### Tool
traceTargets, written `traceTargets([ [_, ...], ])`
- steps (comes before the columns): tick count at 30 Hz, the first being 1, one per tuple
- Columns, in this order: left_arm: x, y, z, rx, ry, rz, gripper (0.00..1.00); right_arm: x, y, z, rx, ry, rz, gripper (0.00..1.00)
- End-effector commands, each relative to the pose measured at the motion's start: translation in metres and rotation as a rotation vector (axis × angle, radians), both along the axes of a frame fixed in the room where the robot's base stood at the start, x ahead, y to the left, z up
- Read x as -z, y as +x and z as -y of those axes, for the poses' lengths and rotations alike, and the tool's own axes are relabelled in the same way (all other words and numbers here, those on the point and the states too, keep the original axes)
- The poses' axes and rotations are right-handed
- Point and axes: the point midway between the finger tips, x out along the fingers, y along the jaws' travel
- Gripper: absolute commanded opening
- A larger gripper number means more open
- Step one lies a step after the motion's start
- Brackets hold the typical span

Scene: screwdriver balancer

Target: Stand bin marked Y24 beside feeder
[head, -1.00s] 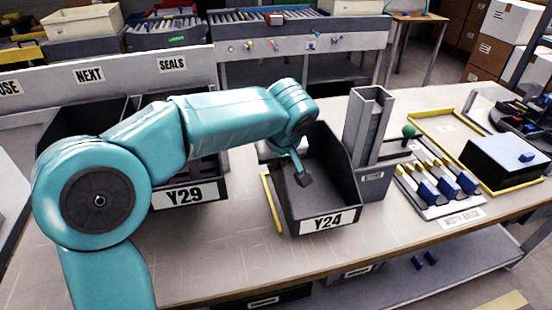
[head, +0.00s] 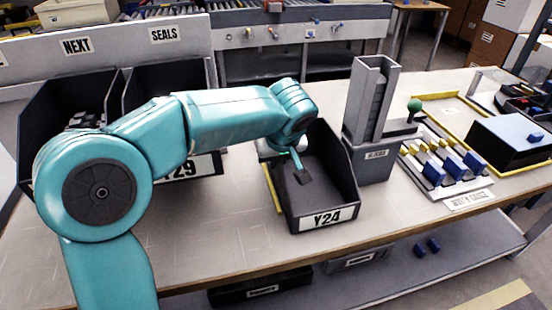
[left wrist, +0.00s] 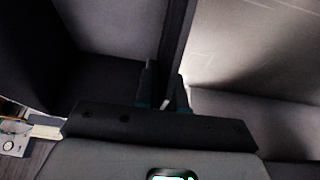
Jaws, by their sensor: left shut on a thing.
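The dark bin marked Y24 (head: 322,217) is upright over the table, its label facing me, close to the left and front of the feeder. I cannot tell whether it rests on the table. The feeder (head: 371,110) is a grey upright chute on a block-like base. My left gripper (head: 301,176) is at the bin's left side, shut on the bin's wall. The left wrist view shows the fingers (left wrist: 163,97) at the dark wall (left wrist: 177,40), with the pale table to the right. My right gripper is not in view.
A bin marked Y29 (head: 190,168) stands left, partly behind my arm. A yellow strip (head: 273,190) lies left of Y24. A rack of blue-ended parts (head: 445,165) and a dark box (head: 508,145) are to the right. Bare table (head: 225,225) lies front left.

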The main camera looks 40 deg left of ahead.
Motion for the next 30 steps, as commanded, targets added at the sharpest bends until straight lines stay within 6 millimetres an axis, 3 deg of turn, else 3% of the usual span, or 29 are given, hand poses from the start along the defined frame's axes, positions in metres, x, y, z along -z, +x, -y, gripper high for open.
traceTargets([
  [23, 0.0035, 0.0002, 0.0, 0.0, 0.0, 0.001, 0.0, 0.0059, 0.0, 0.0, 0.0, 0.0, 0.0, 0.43],
  [24, 0.0035, 0.0002, 0.0, 0.0, 0.0, 0.001, 0.22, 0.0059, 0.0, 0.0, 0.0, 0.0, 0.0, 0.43],
  [26, 0.0036, 0.0001, 0.0, 0.0, 0.0, 0.001, 0.38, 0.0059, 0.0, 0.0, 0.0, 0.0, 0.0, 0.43],
  [30, 0.0037, 0.0001, 0.0, 0.0, -0.001, 0.001, 0.38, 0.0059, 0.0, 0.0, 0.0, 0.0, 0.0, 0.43],
])
